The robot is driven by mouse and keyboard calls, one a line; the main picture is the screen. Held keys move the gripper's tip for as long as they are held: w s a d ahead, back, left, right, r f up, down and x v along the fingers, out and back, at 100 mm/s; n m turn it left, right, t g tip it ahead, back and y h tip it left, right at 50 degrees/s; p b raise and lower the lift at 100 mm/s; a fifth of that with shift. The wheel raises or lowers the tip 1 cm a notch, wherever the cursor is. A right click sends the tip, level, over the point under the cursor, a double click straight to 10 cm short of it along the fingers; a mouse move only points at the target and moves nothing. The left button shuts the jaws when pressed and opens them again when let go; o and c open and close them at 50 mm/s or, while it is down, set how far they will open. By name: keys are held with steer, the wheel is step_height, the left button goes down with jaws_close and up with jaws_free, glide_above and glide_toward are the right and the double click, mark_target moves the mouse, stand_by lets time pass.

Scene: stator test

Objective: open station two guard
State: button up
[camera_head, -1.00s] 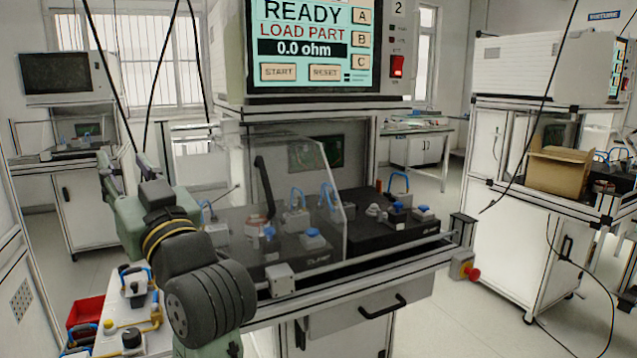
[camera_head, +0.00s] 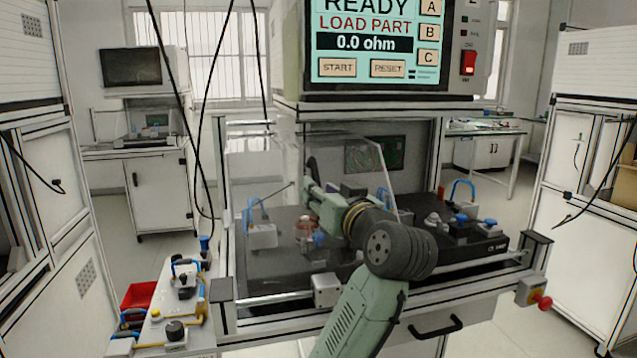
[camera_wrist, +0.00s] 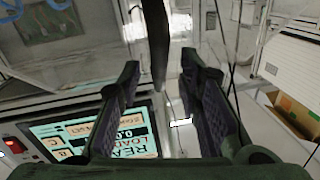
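The station two guard (camera_head: 345,147) is a clear panel over the black work deck, under the screen marked 2; it looks lowered. A black curved handle (camera_head: 312,172) stands at its front, left of the middle. My gripper (camera_head: 308,196) is close to this handle, partly hidden by my wrist. In the wrist view my gripper (camera_wrist: 160,72) has its two dark fingers apart. A dark bar (camera_wrist: 156,35), which looks like the handle, comes down between them, with space visible on both sides. I cannot tell whether any finger touches it.
The tester screen (camera_head: 375,45) above reads READY, LOAD PART. Fixtures with blue handles (camera_head: 262,235) stand on the deck. A red stop button (camera_head: 543,302) is at the front right corner. A side bench (camera_head: 150,335) with parts and a red bin (camera_head: 138,296) is at left.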

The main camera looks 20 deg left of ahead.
mark_target(301, 189)
steer(key=shift+x, duration=1.35)
steer(key=shift+c, duration=0.2)
jaws_close()
